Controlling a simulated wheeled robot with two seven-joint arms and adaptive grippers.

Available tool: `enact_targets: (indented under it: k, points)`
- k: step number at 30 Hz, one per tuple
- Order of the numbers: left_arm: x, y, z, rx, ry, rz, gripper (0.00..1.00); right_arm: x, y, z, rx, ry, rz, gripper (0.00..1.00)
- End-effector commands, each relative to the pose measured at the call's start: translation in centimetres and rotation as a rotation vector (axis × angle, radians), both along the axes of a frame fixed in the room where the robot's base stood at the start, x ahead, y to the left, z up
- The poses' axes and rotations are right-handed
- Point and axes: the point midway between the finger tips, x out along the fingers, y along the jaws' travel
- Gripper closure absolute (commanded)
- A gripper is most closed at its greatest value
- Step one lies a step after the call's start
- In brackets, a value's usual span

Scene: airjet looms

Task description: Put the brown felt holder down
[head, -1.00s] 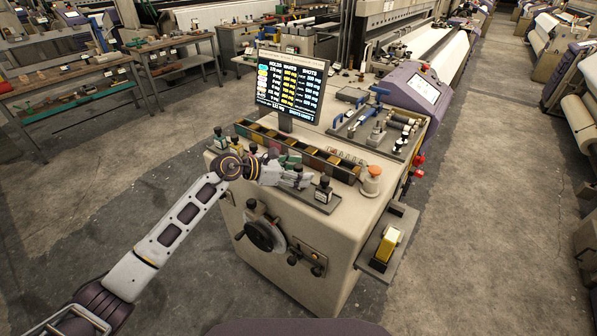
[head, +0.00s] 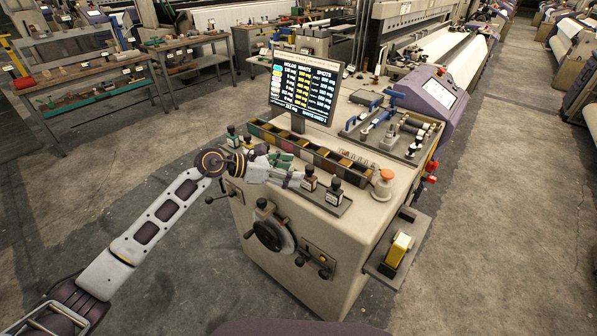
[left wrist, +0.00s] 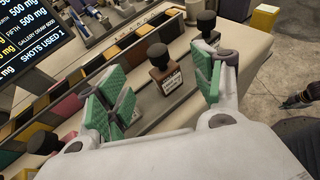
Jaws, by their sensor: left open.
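The brown felt holder (head: 310,182) has a dark knob on top, a brown block body and a pale label. It stands upright on a narrow grey plate (head: 345,207) along the machine top's front edge. In the left wrist view the holder (left wrist: 166,72) shows between and beyond the spread green-padded fingers, with no finger visibly closed on it. My left gripper (head: 286,174) is open just left of it in the head view; it also shows in the left wrist view (left wrist: 168,92). My right gripper is in neither view.
A similar dark-knobbed holder (head: 334,193) stands close to the right. A compartmented colour tray (head: 300,153) lies behind, with a screen (head: 305,87) above it. An orange-capped post (head: 384,184) stands further right. A handwheel (head: 272,235) is on the front face.

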Motion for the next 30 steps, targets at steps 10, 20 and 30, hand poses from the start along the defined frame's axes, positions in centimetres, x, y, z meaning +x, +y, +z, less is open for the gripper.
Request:
enact_targets:
  k: [10, 20, 30]
  points:
    - [-1.4, 3.1, 1.3, 0.001, 0.000, 0.000, 0.33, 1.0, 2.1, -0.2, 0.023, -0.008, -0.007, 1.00]
    - [-1.9, 4.1, 1.9, 0.001, 0.001, -0.001, 0.33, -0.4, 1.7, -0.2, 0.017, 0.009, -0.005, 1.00]
    - [-1.9, 4.1, 1.9, 0.001, 0.001, -0.001, 0.33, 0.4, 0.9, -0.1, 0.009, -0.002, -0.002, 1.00]
